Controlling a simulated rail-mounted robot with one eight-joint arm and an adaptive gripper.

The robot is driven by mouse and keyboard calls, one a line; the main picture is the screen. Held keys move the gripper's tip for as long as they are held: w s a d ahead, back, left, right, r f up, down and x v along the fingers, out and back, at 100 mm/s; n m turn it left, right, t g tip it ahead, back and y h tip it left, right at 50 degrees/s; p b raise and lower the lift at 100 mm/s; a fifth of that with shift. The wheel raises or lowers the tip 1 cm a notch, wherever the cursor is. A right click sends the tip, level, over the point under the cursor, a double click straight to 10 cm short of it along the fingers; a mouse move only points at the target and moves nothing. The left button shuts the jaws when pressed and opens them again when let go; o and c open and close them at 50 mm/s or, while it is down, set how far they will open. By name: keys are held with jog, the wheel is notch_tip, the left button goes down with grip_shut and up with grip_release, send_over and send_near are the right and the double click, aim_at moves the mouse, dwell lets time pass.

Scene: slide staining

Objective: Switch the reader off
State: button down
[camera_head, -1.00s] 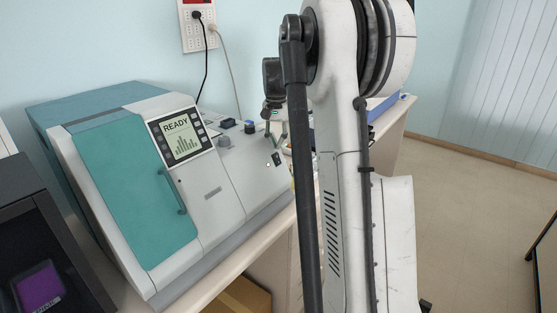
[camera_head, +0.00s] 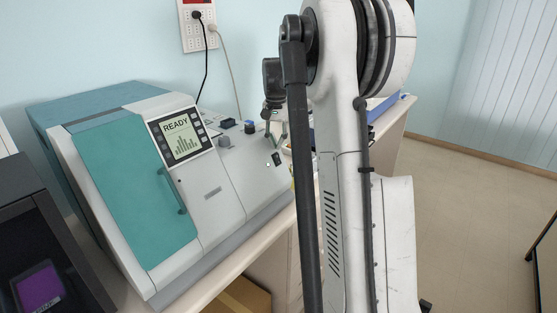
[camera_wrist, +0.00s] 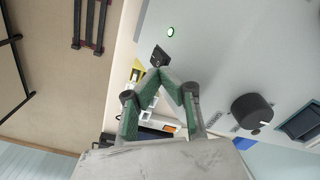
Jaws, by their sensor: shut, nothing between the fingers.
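The reader (camera_head: 215,195) is a white and teal machine on the bench, and its screen (camera_head: 181,138) shows "READY" above a bar graph. A small black rocker switch (camera_head: 277,159) sits on its right-hand panel. In the wrist view the switch (camera_wrist: 160,55) lies just beyond my fingertips, beside a lit green indicator (camera_wrist: 171,31). My gripper (camera_wrist: 170,73) is shut and empty, with its green fingertips together at the near edge of the switch. I cannot tell whether they touch it. In the head view my arm partly hides the gripper.
A dark knob (camera_wrist: 252,110) stands on the panel to the right of my gripper. A black device with a purple screen (camera_head: 40,288) stands at the front left. A wall outlet (camera_head: 198,25) with plugged cables is behind the reader. Open floor (camera_head: 460,220) lies to the right.

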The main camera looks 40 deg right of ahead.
aim_at(276, 154)
jog(key=shift+f+b, duration=0.75)
jog(key=shift+f, duration=0.5)
dwell(0.7)
jog(key=shift+r, duration=0.1)
jog(key=shift+r+p, duration=1.85)
jog(key=shift+r, duration=1.6)
